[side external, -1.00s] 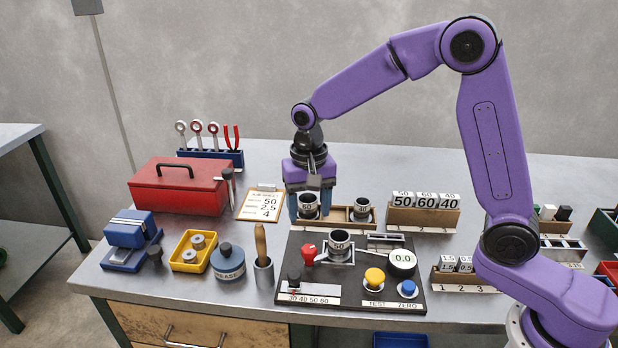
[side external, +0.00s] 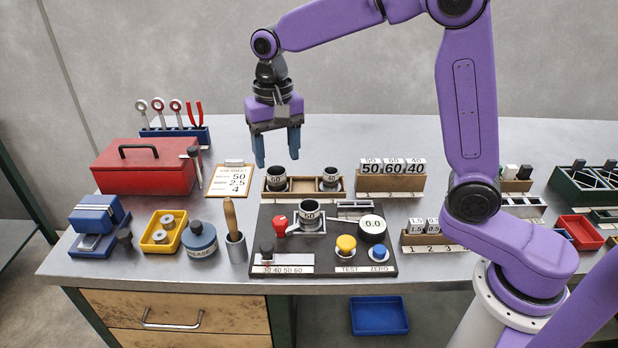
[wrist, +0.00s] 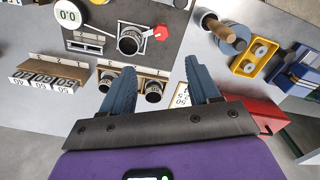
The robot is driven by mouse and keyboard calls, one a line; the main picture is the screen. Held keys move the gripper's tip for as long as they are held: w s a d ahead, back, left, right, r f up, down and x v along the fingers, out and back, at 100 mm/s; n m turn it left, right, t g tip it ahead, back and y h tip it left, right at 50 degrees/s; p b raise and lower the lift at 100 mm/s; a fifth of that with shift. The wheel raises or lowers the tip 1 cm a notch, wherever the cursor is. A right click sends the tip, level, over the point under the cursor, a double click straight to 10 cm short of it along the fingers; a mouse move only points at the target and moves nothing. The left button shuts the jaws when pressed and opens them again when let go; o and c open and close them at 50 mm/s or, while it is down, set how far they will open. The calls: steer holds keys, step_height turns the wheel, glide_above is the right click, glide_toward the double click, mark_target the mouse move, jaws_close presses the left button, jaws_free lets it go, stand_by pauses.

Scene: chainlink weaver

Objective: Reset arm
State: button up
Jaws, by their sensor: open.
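My gripper (side external: 276,148) is open and empty, with its blue fingers pointing down above the back of the bench. It is above and clear of a wooden holder (side external: 304,190) that carries two dark cylinders, a left one marked 60 (side external: 276,180) and a right one marked 40 (side external: 330,180). In the wrist view the open fingers (wrist: 162,88) have nothing between them, and the holder's cylinders show just beyond. A cylinder marked 50 (side external: 310,214) sits on the dark test panel (side external: 290,240).
A red toolbox (side external: 150,170), a clipboard (side external: 231,180) and a tool rack (side external: 180,134) stand at the left. A block with 50, 60, 40 tags (side external: 392,182) is right of the holder. A yellow tray (side external: 161,240) and a grease tin (side external: 199,240) are in front. The air around my gripper is clear.

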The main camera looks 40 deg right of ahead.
steer(key=s+d+f+n, duration=0.1)
steer(key=s+d+n, duration=0.2)
steer(key=s, duration=0.6)
steer(key=s+d+f+n, duration=0.2)
steer(key=s+d+n, duration=0.1)
steer(key=s+n, duration=0.5)
steer(key=s+d+f+n, duration=0.1)
steer(key=s+d+n, duration=0.2)
steer(key=s, duration=0.9)
steer(key=n, duration=0.2)
steer(key=shift+d+f+n, duration=0.2)
steer(key=shift+d+n, duration=0.05)
steer(key=shift+n, duration=0.15)
